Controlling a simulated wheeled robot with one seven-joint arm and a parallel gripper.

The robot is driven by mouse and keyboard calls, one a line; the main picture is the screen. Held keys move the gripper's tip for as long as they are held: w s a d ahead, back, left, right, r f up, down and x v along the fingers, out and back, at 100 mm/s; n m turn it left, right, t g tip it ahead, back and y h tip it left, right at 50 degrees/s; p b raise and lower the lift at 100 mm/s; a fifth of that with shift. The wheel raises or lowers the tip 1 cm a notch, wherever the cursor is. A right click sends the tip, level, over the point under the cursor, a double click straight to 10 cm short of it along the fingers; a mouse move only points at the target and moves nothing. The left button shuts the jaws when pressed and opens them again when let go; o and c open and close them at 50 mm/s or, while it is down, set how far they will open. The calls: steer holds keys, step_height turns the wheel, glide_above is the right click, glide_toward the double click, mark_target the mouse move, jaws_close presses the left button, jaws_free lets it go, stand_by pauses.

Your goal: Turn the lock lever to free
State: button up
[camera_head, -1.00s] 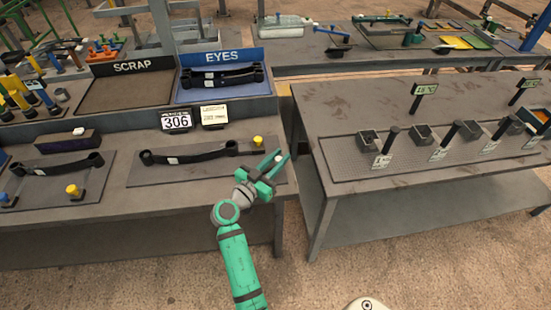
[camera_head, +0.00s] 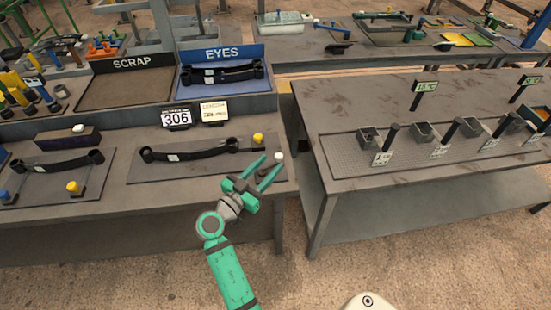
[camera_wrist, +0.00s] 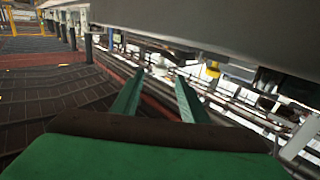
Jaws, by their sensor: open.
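My gripper (camera_head: 272,163) is open and empty at the front right corner of the mat (camera_head: 225,170) with a dark leaf spring (camera_head: 190,151). Its two green fingers also show apart in the wrist view (camera_wrist: 152,98). A yellow knob (camera_head: 258,138) stands on the mat behind the fingers. A small white-topped post (camera_head: 279,156) stands near the fingertips; I cannot tell whether they touch it. I cannot tell which part is the lock lever. In the wrist view a yellow piece (camera_wrist: 213,69) hangs beyond the fingers, right of centre.
A second mat with a spring (camera_head: 62,163) and yellow knob (camera_head: 74,188) lies left. The SCRAP (camera_head: 125,93) and EYES (camera_head: 222,98) trays stand behind. A separate table (camera_head: 345,110) stands right, across a gap. The wrist view shows a grey table edge (camera_wrist: 200,25) overhead.

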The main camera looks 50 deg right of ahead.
steer(key=shift+s+a, duration=0.15)
steer(key=shift+a, duration=1.1)
steer(key=shift+s+a, duration=0.1)
steer(key=shift+a, duration=1.1)
